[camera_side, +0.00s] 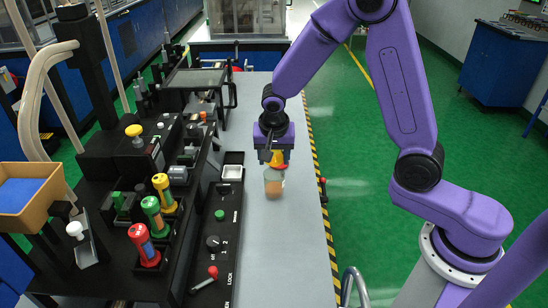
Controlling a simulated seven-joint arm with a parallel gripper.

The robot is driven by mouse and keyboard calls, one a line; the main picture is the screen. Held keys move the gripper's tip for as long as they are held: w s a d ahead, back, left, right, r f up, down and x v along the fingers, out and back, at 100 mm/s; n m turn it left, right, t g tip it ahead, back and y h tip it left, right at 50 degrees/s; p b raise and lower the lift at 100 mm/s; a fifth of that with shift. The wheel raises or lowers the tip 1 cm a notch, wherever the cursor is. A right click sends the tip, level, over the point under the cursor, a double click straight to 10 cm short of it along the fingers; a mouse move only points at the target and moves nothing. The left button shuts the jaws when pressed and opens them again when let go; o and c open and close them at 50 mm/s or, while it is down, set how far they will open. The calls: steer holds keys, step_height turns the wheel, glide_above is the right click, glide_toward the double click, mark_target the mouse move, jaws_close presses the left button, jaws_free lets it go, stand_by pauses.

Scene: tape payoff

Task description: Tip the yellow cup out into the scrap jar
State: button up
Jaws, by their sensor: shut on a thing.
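My gripper (267,154) points down over the grey table, near its right edge. It is shut on the yellow cup (279,157), which shows just below and to the right of the fingers. A reddish-orange patch shows beneath the yellow; I cannot tell if it is part of the cup or its contents. The scrap jar (274,183), a clear jar with something orange-brown inside, stands on the table directly below the cup. The cup is at or just above the jar's mouth. Its exact tilt is too small to tell.
A black machine with red (145,247), green (154,215) and yellow (164,192) capped cylinders fills the left. A small white square tray (232,173) sits left of the jar. The table in front of the jar is clear.

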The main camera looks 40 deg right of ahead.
steer(key=shift+r, duration=2.2)
steer(key=s+a+m+g+y, duration=0.2)
steer(key=s+m+y, duration=0.4)
steer(key=m+y, duration=0.25)
steer(key=w+d+r+m+t+y, duration=0.3)
steer(key=w+d+r+m+t, duration=0.1)
steer(key=w+r+m+t, duration=0.4)
steer(key=shift+w+d+m+t, duration=0.25)
steer(key=shift+d+m+t, duration=0.1)
steer(key=shift+m+t, duration=0.4)
